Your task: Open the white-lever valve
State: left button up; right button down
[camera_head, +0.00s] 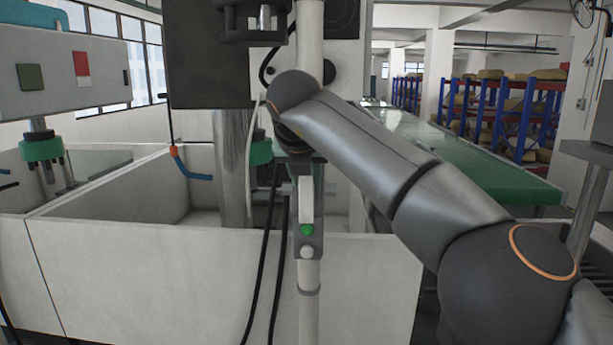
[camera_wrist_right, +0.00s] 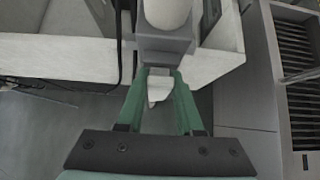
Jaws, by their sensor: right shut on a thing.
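The white-lever valve is a grey block (camera_head: 307,240) with a green round spot, set in a vertical pale pipe (camera_head: 309,310) in front of the white tank. Its white lever (camera_head: 306,200) runs upright above the block. My right gripper (camera_head: 303,166) is at the upper part of the lever, mostly hidden by my wrist in the head view. In the right wrist view, the green fingers of my right gripper (camera_wrist_right: 160,78) are closed around the white lever (camera_wrist_right: 159,90), below the grey valve body (camera_wrist_right: 164,45). My left gripper is not in view.
The white tank (camera_head: 220,290) stands directly behind the pipe. Black cables (camera_head: 263,270) hang just left of the valve. A control box (camera_head: 62,75) is at upper left. A green conveyor (camera_head: 470,165) and blue racks (camera_head: 500,110) are at the right rear.

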dwell(0.3)
jog(key=c, duration=0.6)
grip_release()
jog(key=shift+o, duration=0.2)
jog(key=shift+s+r+b, duration=0.25)
jog(key=shift+b, duration=0.15)
jog(key=b+v, duration=0.2)
jog(key=v, duration=0.9)
jog(key=shift+s+r+b, duration=0.25)
jog(key=shift+r+b, duration=0.05)
jog(key=shift+f, duration=0.1)
